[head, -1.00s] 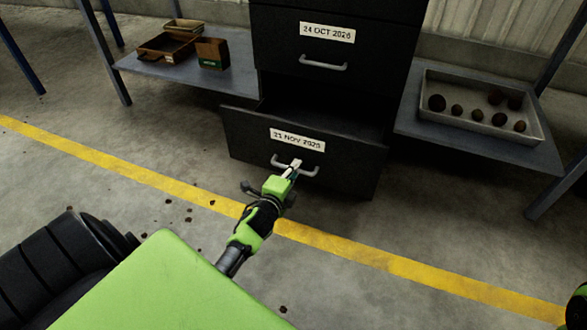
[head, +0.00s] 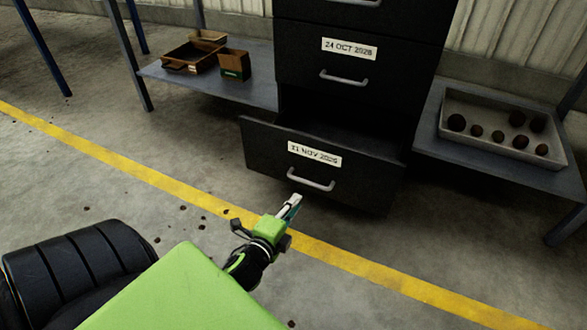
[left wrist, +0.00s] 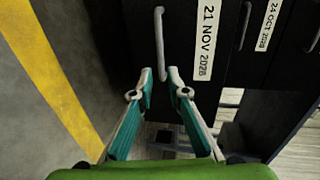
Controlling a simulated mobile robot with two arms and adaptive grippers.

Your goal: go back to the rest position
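My left gripper (head: 290,206) is in front of the bottom drawer (head: 270,150), a little below and left of its handle (head: 312,182). In the left wrist view the gripper's two fingertips (left wrist: 159,74) stand apart with nothing between them, and the handle (left wrist: 160,40) is beyond them. The bottom drawer, labelled 21 NOV, is pulled out of the dark cabinet (head: 400,70). My right gripper is not in view.
A left shelf (head: 245,92) bears brown boxes (head: 190,55) and a green-brown box (head: 235,64). A right shelf (head: 430,135) bears a grey tray (head: 450,105) with several potatoes. A yellow line (head: 120,170) crosses the floor, with scattered clods.

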